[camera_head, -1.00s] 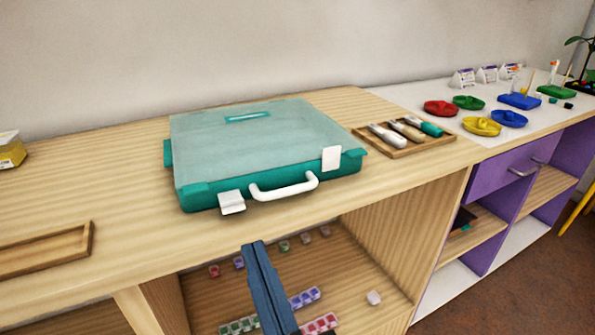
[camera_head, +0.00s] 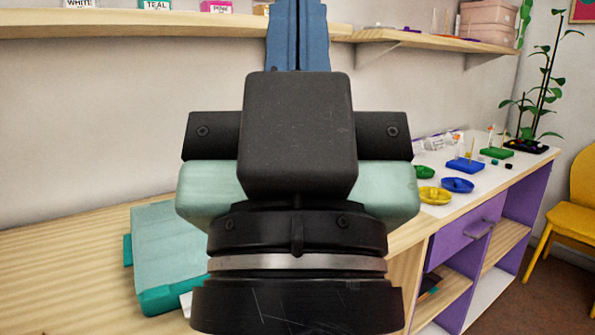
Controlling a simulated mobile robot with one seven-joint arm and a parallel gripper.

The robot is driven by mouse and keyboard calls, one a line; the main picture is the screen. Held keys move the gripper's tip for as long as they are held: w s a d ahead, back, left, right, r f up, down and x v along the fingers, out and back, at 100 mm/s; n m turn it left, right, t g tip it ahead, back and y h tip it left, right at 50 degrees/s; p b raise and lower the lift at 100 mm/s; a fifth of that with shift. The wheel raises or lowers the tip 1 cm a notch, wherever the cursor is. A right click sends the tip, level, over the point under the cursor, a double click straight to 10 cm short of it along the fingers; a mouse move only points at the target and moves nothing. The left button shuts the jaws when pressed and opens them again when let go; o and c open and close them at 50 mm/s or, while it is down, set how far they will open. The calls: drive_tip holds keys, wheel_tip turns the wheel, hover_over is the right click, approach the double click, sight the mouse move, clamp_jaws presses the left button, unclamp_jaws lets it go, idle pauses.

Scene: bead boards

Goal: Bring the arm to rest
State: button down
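My gripper (camera_head: 297,30) stands raised in the middle of the head view, close to the camera, its two blue fingers pointing up. The fingers lie side by side and look shut, with nothing seen between them. Their tips reach the top of the picture, in front of the wall shelf in the view. The dark gripper body and wrist hide much of the counter behind.
A teal case (camera_head: 165,255) lies on the wooden counter (camera_head: 50,265), partly hidden by my arm. A wall shelf (camera_head: 150,24) with labels runs above. At right are coloured dishes, such as a yellow one (camera_head: 434,196), purple shelving (camera_head: 470,233) and a yellow chair (camera_head: 580,200).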

wheel_tip(320, 180, up, 29)
drive_tip(key=p, duration=2.7)
